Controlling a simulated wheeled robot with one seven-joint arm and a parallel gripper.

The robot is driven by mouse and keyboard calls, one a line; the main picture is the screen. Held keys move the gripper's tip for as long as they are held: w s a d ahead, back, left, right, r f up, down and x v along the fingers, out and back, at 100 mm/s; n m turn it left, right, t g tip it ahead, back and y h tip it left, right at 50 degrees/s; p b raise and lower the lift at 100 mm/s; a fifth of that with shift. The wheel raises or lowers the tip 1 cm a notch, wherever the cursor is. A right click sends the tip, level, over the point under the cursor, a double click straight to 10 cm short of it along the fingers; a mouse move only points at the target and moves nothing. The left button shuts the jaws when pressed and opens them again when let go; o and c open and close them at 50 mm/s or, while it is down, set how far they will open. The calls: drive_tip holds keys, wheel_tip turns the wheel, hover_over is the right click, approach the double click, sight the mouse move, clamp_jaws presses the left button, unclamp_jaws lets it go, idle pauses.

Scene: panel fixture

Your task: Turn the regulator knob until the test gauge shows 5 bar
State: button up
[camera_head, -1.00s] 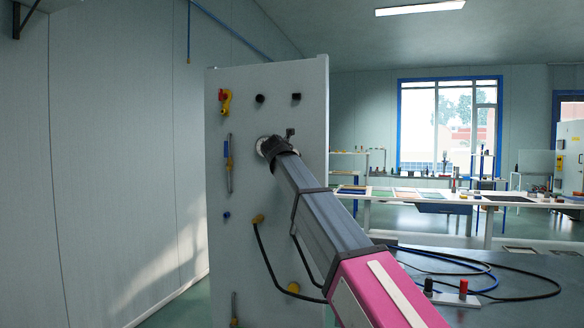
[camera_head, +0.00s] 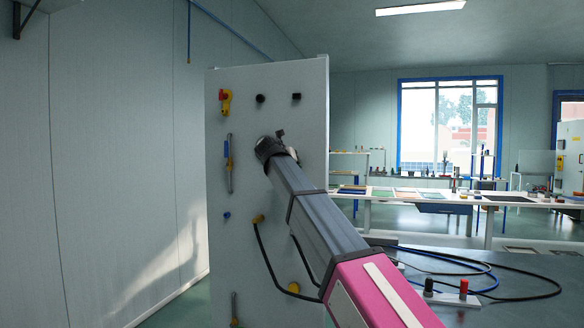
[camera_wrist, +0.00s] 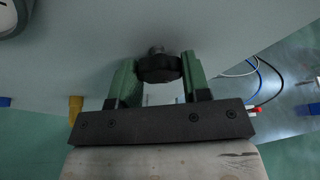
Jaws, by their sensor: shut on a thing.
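The regulator knob (camera_wrist: 160,69) is a black, lobed knob on a short metal stem in front of the pale panel (camera_wrist: 225,40). My gripper (camera_wrist: 159,63) has its two green fingers shut on it, one on each side. In the head view my gripper (camera_head: 267,148) is at the upper middle of the panel (camera_head: 268,88), and my wrist and arm hide the knob. Part of a round, grey-rimmed thing (camera_wrist: 12,18), perhaps the gauge, is cut off at the wrist view's upper left corner. No gauge needle or reading can be made out.
The panel also bears a red and yellow part (camera_head: 225,101), two black knobs (camera_head: 260,98), a bar-like handle (camera_head: 229,163) and a yellow fitting (camera_head: 258,219) with a black hose. A grey bench (camera_head: 520,275) with cables stands at the right. Floor shows left of the panel.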

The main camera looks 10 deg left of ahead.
drive_tip(key=o, duration=0.9)
drive_tip(key=v, duration=1.1)
